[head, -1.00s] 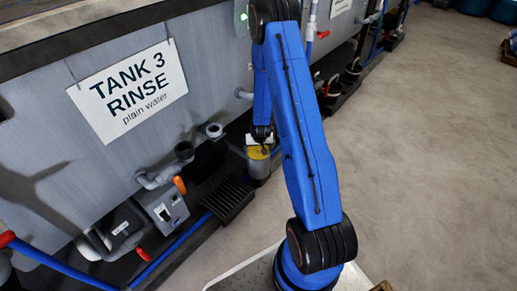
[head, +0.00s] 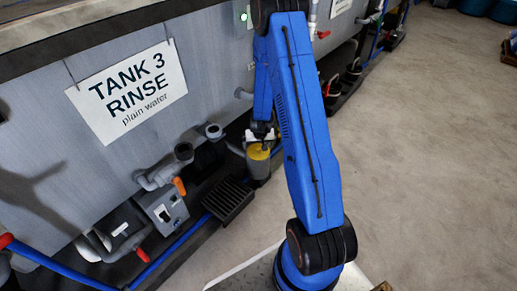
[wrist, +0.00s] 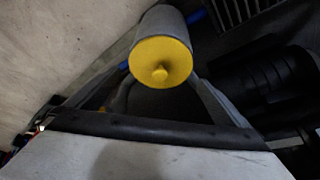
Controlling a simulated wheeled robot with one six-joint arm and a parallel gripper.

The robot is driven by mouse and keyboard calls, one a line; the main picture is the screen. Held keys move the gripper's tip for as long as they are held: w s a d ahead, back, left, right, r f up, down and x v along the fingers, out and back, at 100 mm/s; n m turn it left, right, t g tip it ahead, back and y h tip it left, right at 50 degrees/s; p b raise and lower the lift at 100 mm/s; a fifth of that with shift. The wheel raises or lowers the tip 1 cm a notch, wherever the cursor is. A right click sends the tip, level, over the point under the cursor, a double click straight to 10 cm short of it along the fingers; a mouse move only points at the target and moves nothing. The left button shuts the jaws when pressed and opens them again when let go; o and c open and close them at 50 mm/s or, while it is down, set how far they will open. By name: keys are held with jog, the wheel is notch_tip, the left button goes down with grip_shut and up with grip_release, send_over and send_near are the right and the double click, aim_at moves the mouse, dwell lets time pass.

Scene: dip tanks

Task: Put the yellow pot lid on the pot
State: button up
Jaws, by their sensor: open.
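The yellow pot lid (wrist: 161,61), a round disc with a small knob, covers the top end of the grey cylindrical pot (wrist: 160,20) in the wrist view. No gap shows between lid and pot there. In the head view the lid (head: 258,152) sits at the top of the upright pot (head: 258,169), beside the tank wall. My gripper (wrist: 160,76) is open, its grey fingers spread to either side of the lid and knob. In the head view my gripper (head: 262,132) is just above the lid, partly hidden by my blue arm.
The grey tank wall with a "TANK 3 RINSE" sign (head: 128,90) stands at left. Grey pipes (head: 163,168), a switch box (head: 163,207), a blue pipe (head: 170,250) and a black grate (head: 228,199) lie near the pot. The floor (head: 430,130) at right is mostly clear.

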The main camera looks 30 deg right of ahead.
jog(key=s+a+r+n+y, duration=0.1)
jog(key=s+a+r, duration=0.35)
jog(key=r, duration=0.65)
jog(key=s+a+r+n+t+y, duration=0.1)
jog(key=s+a+r, duration=0.3)
jog(key=r, duration=0.6)
jog(key=s+a+r+n, duration=0.1)
jog(key=s+a+r, duration=0.3)
jog(key=r, duration=0.7)
jog(key=s+a+r, duration=0.1)
jog(key=s+r, duration=0.3)
jog(key=s, duration=0.4)
jog(key=s+a+r+n, duration=0.1)
jog(key=s+r, duration=0.3)
jog(key=s, duration=0.5)
jog(key=s+a+r+n, duration=0.1)
jog(key=s+a+r, duration=0.2)
jog(key=s+r, duration=0.2)
jog(key=s, duration=0.3)
jog(key=shift+s, duration=0.35)
jog(key=shift+a, duration=0.1)
